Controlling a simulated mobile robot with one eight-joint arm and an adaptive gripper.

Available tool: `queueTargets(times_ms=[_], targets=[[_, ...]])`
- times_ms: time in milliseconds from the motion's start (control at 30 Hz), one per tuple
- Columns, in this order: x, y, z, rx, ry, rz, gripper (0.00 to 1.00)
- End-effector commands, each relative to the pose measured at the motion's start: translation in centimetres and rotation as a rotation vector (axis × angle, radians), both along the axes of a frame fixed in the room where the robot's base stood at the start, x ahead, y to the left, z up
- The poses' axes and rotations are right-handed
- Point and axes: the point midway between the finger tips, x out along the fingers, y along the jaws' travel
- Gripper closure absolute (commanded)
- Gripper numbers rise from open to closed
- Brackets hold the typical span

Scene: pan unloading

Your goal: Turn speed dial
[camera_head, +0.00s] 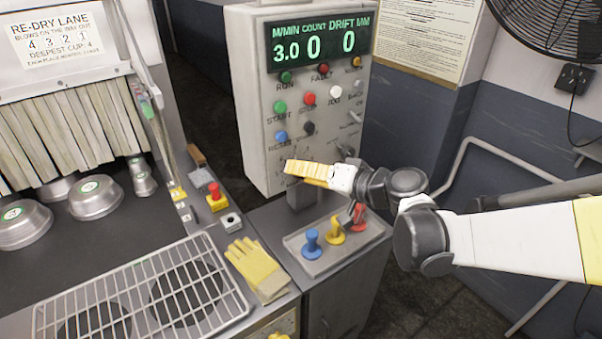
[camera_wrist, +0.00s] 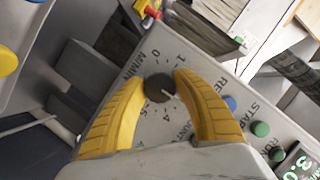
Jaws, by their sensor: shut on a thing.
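The speed dial (camera_wrist: 157,88) is a dark round knob with a pale pointer line, on the grey panel. Around it are printed marks, including 0, 1, 4 and M/MIN. My gripper (camera_wrist: 160,80) has its yellow fingers on either side of the dial, closed on it. In the head view, my gripper (camera_head: 300,170) is at the lower left of the control panel (camera_head: 250,110) and hides the dial. The display (camera_head: 317,44) reads 3.0 M/MIN, COUNT 0 and DRIFT 0.
Several coloured buttons sit above my gripper, among them a green start button (camera_head: 280,107) and a blue button (camera_head: 281,137). Below is a tray (camera_head: 345,247) of coloured stamp-like handles. A red emergency button (camera_head: 214,190) and yellow gloves (camera_head: 257,268) are to the left.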

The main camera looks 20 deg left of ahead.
Motion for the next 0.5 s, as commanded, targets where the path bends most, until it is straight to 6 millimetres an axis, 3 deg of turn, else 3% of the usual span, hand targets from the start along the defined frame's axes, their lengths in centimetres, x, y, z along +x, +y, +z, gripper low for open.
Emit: queueTargets(times_ms=[400, 433, 500], targets=[[-0.02, 0.00, -0.03, 0.004, 0.006, 0.001, 0.95], [-0.02, 0.00, -0.03, 0.004, 0.006, 0.001, 0.62], [-0.02, 0.00, -0.03, 0.004, 0.006, 0.001, 0.42]])
